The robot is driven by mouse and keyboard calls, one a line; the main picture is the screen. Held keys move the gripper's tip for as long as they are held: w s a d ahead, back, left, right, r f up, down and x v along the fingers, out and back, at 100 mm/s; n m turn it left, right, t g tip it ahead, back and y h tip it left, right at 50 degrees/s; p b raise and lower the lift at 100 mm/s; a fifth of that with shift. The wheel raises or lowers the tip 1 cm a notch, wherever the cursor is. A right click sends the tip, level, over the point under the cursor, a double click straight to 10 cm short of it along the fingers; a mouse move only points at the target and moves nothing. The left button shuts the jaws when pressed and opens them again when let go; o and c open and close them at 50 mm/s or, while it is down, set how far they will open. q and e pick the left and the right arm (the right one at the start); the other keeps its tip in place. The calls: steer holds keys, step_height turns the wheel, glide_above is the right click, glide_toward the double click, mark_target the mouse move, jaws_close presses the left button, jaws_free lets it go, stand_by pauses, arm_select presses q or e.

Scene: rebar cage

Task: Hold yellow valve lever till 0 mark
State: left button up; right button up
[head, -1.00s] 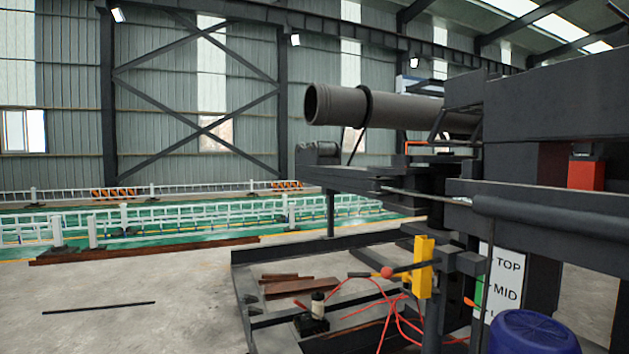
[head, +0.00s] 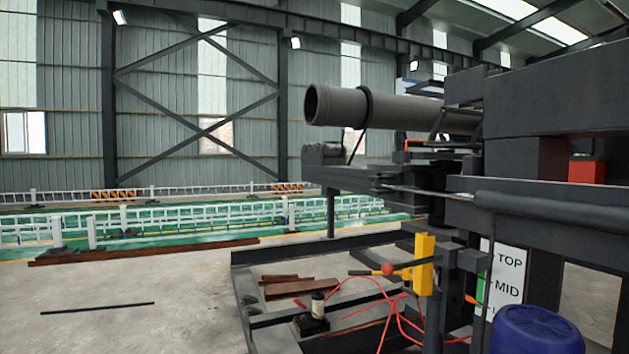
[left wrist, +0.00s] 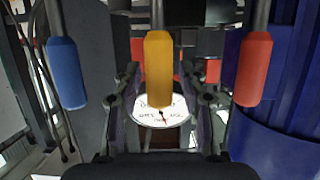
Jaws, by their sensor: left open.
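In the left wrist view the yellow valve lever (left wrist: 158,60) hangs in the middle, between a blue lever (left wrist: 67,72) and a red lever (left wrist: 253,68). My left gripper (left wrist: 159,76) is open, with one dark finger on each side of the yellow lever's lower end; contact cannot be told. My right gripper is not in view.
A blue drum (head: 535,328) stands at the lower right, beside a white TOP/MID sign (head: 508,275). Red hoses (head: 402,318) lie loosely on the frame below the levers. A large grey pipe (head: 400,108) runs above. The floor at left is mostly clear.

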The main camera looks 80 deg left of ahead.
arm_select(q)
steer(key=shift+s, duration=0.1)
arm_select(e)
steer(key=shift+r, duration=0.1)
arm_select(q)
steer(key=p+v, duration=0.6)
steer(key=v, duration=0.3)
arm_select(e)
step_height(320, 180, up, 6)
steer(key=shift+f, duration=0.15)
arm_select(q)
steer(key=shift+f, duration=0.15)
